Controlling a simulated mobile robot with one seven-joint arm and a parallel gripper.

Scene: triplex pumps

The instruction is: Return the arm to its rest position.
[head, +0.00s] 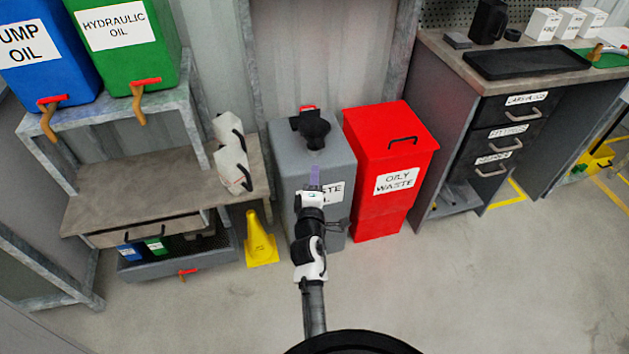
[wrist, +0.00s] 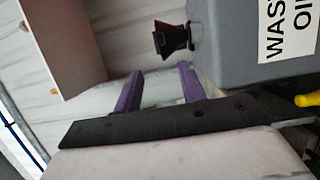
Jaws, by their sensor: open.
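My arm reaches forward from the bottom of the head view toward the grey waste oil tank (head: 285,160). My gripper (head: 315,168) is in front of the tank's upper part, with its purple fingers pointing away from me. In the wrist view the two purple fingers (wrist: 158,85) stand apart with nothing between them. The tank (wrist: 235,45) shows there at the upper right, with its dark funnel (wrist: 172,38) beyond the fingers. I cannot tell how far the fingers are from the tank.
A red oily waste bin (head: 378,205) stands right of the tank. A yellow cone (head: 260,240) and a shelf bench (head: 130,190) with white jugs (head: 232,160) are left. A drawer workbench (head: 450,60) is at the right. The floor in front is clear.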

